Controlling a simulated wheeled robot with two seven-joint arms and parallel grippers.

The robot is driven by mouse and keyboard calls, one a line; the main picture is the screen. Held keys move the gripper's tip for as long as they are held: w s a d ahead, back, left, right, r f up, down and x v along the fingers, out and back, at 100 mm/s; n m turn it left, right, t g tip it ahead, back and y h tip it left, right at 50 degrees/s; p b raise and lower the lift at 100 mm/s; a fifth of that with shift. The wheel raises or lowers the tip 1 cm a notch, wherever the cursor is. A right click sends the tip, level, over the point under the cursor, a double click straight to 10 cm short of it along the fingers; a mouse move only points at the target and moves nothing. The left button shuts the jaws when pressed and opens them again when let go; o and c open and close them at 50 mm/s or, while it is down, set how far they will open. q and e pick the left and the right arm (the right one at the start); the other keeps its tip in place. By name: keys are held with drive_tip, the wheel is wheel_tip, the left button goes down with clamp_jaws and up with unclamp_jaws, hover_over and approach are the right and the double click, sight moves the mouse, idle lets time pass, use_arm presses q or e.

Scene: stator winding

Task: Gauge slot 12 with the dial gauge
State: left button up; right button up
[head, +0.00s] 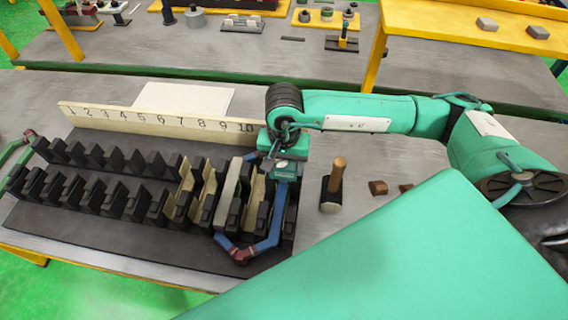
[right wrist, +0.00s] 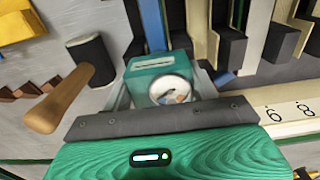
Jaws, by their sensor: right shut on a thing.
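My right gripper (head: 281,157) is shut on the dial gauge (head: 291,171), a small teal block. In the right wrist view the gauge (right wrist: 150,70) sits between the fingers of the gripper (right wrist: 163,78), its round white dial facing the camera. It is over the right end of the dark slotted stator (head: 110,228), past the 10 on the number strip (head: 150,119). The gripper covers any higher numbers, so slot 12 cannot be picked out. The gauge's lower end is hidden. A blue coil (head: 272,233) with red-brown sleeves stands under and in front of it. My left gripper is not in view.
A mallet (head: 333,187) stands right of the stator, its wooden handle up, close to the gripper. Small brown blocks (head: 378,187) lie further right. Pale liners (head: 207,198) stand in several right-hand slots. A white sheet (head: 184,98) lies behind the strip.

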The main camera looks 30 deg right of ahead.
sight(284, 162)
idle(0.3)
drive_tip(key=o, duration=1.1)
drive_tip(key=shift+c, duration=0.2)
wheel_tip(284, 162, up, 14)
drive_tip(key=b, duration=0.3)
drive_tip(key=shift+f+b, duration=0.15)
drive_tip(key=shift+b, duration=0.2)
idle(0.4)
